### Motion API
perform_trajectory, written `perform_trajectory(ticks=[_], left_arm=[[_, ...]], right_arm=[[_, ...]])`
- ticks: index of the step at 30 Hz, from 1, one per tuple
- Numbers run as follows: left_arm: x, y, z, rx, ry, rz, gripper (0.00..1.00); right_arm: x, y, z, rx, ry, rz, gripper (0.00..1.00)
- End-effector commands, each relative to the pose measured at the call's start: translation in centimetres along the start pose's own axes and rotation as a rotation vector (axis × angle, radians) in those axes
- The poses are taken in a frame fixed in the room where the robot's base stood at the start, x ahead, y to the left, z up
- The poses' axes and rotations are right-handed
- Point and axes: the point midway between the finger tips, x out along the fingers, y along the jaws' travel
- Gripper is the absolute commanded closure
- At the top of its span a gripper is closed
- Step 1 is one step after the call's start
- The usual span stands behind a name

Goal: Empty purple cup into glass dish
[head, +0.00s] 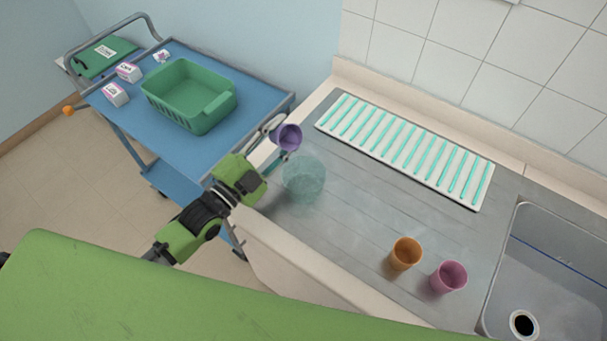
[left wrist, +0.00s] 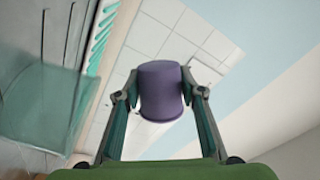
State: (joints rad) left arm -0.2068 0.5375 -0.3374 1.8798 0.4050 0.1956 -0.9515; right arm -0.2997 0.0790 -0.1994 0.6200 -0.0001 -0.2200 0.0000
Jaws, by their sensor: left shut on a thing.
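The purple cup (head: 288,137) is held in my left gripper (head: 270,134), raised near the left end of the counter. The cup looks tilted in the head view, with its mouth partly in sight. In the left wrist view the cup (left wrist: 160,90) sits between the two fingers of the left gripper (left wrist: 160,98). The clear, greenish glass dish (head: 304,178) stands on the counter, just below and to the right of the cup in the head view. The dish (left wrist: 40,100) also shows at the left of the left wrist view. I cannot see what either holds. My right gripper is out of view.
An orange cup (head: 405,254) and a pink cup (head: 449,277) stand at the front right, beside the sink (head: 550,265). A white rack with teal strips (head: 405,152) lies along the back. A blue cart (head: 185,150) with a green basket (head: 190,97) stands at the left.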

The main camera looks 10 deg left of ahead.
Motion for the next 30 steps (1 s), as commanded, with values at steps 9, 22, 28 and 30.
perform_trajectory(ticks=[9, 22, 28, 30], left_arm=[[-0.1, 0.4, 0.2, 0.085, 0.021, -0.014, 0.74], [-0.1, 0.4, 0.2, 0.129, 0.031, -0.02, 0.74], [-0.1, 0.3, 0.1, 0.155, 0.036, -0.023, 0.74], [-0.1, 0.3, 0.1, 0.169, 0.04, -0.025, 0.74]], right_arm=[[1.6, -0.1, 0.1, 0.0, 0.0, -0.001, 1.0], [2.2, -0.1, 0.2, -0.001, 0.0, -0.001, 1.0], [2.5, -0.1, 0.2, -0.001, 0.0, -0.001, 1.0], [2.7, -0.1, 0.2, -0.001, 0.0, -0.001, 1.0]])
